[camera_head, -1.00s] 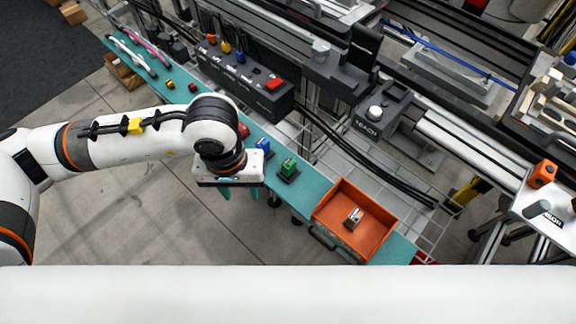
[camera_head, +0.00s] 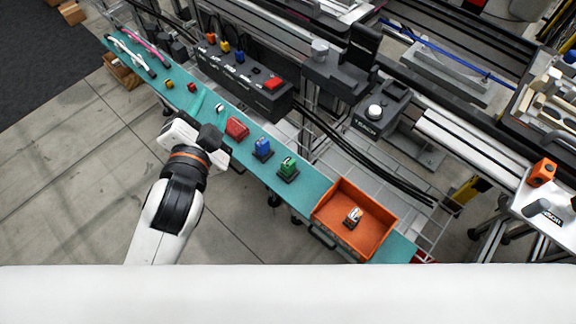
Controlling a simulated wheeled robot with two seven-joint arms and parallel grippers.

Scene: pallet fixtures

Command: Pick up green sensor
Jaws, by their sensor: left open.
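The green sensor (camera_head: 287,167) stands on a dark base on the teal shelf (camera_head: 312,184), between a blue sensor (camera_head: 262,149) and an orange bin. A red sensor (camera_head: 237,128) is further left along the shelf. My left gripper (camera_head: 212,136) is open at the shelf's front edge, left of the red sensor and well apart from the green one. Its fingers show only partly. The green sensor is in full view. My right gripper is out of view.
The orange bin (camera_head: 329,211) holds a small metallic part (camera_head: 353,217). A dark control box (camera_head: 240,84) with a red button stands behind the shelf. Small red and yellow parts and cables lie toward the shelf's far left. Open floor lies in front.

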